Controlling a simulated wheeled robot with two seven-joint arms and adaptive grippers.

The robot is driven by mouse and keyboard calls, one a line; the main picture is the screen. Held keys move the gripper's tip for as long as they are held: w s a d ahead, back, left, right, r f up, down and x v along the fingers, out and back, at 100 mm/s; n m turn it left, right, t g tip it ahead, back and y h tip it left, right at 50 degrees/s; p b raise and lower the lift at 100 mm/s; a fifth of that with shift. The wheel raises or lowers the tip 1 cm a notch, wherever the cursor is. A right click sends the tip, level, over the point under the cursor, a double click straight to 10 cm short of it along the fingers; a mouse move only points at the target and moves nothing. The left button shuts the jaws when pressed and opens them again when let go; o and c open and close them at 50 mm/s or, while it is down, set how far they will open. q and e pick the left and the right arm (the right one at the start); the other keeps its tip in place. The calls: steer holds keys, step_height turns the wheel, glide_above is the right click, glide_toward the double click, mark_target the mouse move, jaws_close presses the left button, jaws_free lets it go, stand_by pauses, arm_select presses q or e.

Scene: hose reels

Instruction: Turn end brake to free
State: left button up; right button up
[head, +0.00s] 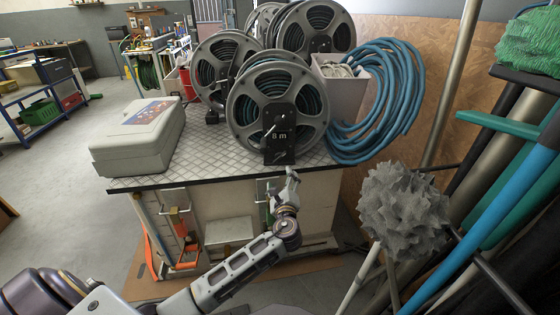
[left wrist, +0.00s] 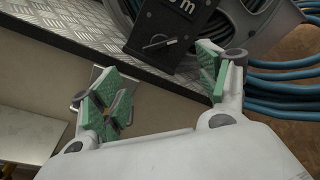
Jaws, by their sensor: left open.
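The front reel (head: 240,117) has grey flanges and stands near the front edge of the metal-topped bench. A black plate (head: 279,156) marked "8 m" is on its front. In the left wrist view a small silver lever (left wrist: 157,42), seemingly the brake, lies nearly level on that black plate (left wrist: 147,25). My left gripper (head: 291,175) is just below and in front of the plate. In the left wrist view its green-padded fingers (left wrist: 162,80) are apart with nothing between them; the lever is beyond them, not touched. My right gripper is not in view.
The chequered bench edge (left wrist: 105,45) runs close by my left gripper. A grey case (head: 135,140) sits on the bench at left. Blue hose coils (head: 385,110) hang at right. A grey shaggy mop head (head: 400,210) and several poles stand to the right of my arm.

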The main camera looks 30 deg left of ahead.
arm_select(q)
steer(key=shift+w+a, duration=0.1)
steer(key=shift+w, duration=0.05)
steer(key=b, duration=0.2)
glide_toward(280, 159)
steer(key=x, duration=0.5)
steer(key=shift+w+a+r, duration=0.1)
steer(key=shift+w+a, duration=0.05)
steer(key=shift+b+x, duration=0.4)
steer(key=shift+x, duration=0.45)
steer(key=shift+w+a, duration=0.1)
steer(key=shift+w, duration=0.2)
steer(key=shift+w+a, duration=0.35)
steer(key=shift+w, duration=0.25)
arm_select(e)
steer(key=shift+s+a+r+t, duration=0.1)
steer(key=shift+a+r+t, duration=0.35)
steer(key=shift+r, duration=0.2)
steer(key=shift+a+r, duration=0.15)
arm_select(q)
steer(key=c, duration=0.7)
steer(key=shift+c, duration=0.2)
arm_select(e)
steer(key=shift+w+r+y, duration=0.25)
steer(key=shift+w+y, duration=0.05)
